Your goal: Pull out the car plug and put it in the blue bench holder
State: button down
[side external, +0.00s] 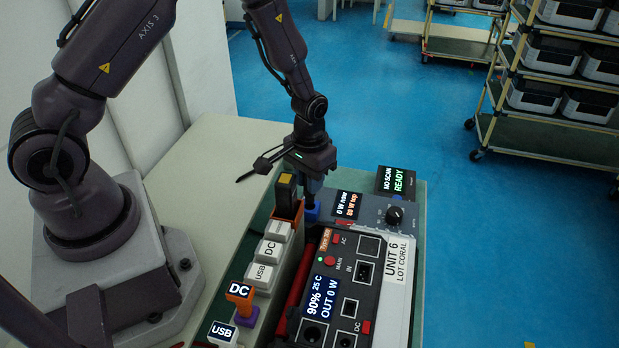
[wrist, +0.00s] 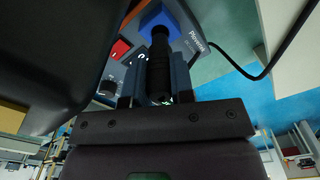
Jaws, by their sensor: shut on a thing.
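The car plug (wrist: 159,72) is a black ribbed cylinder between the fingers of my gripper (wrist: 154,88) in the wrist view. Its far end meets the blue bench holder (wrist: 172,16); I cannot tell how deep it sits there. In the side external view my gripper (side external: 319,186) points down at the back of the bench, shut on the plug. The blue holder (side external: 312,212) is just below it, partly hidden by the fingers and plug. The power unit (side external: 345,290) stands in front, its round socket (side external: 312,332) at the lower left looking empty.
A grey meter box (side external: 370,210) with a knob and a small READY screen (side external: 396,182) stand right of the holder. A black plug with a yellow label (side external: 286,192) stands upright close left of my gripper. Labelled DC and USB blocks (side external: 262,262) line the left side.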

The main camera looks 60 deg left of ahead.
jog(key=shift+f, duration=1.85)
jog(key=c, duration=0.9)
grip_release()
notch_tip(320, 180, up, 13)
jog(key=shift+r, duration=0.15)
jog(key=s+d+r+t, duration=0.1)
jog(key=s+r+t, duration=0.1)
jog(key=r, duration=0.7)
jog(key=s+d+r+t, duration=0.1)
jog(key=s+r+t, duration=0.15)
jog(key=r, duration=0.65)
jog(key=s+d+r+m+t, duration=0.1)
jog(key=s+r+m, duration=0.2)
jog(key=s, duration=1)
